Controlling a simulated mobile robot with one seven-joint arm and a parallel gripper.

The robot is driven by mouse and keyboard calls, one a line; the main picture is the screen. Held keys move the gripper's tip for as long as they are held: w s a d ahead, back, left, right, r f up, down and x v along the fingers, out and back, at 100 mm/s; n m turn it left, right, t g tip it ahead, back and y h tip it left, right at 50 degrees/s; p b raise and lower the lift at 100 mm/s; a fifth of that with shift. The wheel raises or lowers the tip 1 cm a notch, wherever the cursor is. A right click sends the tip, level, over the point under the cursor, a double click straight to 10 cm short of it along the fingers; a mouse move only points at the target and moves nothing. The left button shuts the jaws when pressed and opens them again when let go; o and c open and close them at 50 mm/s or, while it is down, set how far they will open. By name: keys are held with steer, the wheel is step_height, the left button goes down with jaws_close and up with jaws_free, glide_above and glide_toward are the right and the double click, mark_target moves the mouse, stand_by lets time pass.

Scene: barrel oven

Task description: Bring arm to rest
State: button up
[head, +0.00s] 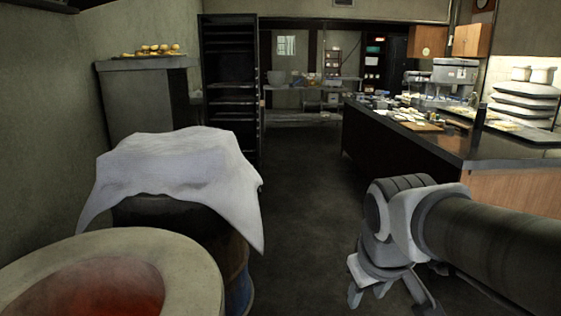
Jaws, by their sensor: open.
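My gripper (388,296) is at the lower right of the head view, at the end of my arm, which reaches in from the right edge. It points down over the dark floor. Its fingers are spread apart, with nothing visible between them. The fingertips run close to the bottom edge of the picture. It touches nothing that I can see.
A round oven opening (200,262) with a red glow is at the lower left. Behind it a white cloth (180,175) drapes over a barrel (238,275). A long dark counter (400,145) stands at right. The floor aisle (305,200) between is clear.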

steer(key=s+m+t+y, duration=0.1)
steer(key=s+m, duration=0.2)
steer(key=s, duration=0.6)
step_height(320, 180, up, 22)
steer(key=p, duration=2.1)
steer(key=shift+f, duration=0.2)
